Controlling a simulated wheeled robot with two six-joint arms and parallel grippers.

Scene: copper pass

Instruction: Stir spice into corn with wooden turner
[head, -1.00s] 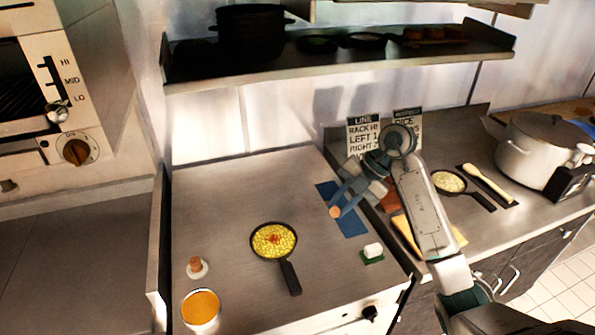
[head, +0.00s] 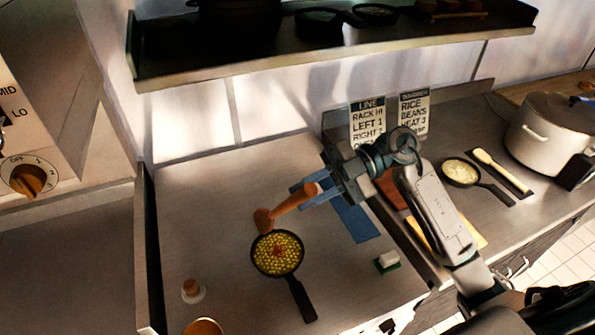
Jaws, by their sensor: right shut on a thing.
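A small black skillet (head: 303,301) stands on the steel counter, full of yellow corn (head: 290,253) with a red patch of spice (head: 277,251) in the middle. My right gripper (head: 308,190) is shut on the wooden turner (head: 290,204). The turner's broad end is near the far left rim of the skillet; I cannot tell whether it touches the rim. The turner slants down to the left from the gripper. My left gripper is not in view.
A blue mat (head: 357,222) lies under the right gripper. A white block on a green pad (head: 387,261) is right of the skillet. A small stoppered container (head: 192,290) and an orange-filled bowl (head: 203,327) are at left. A shelf (head: 330,50) overhangs the back.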

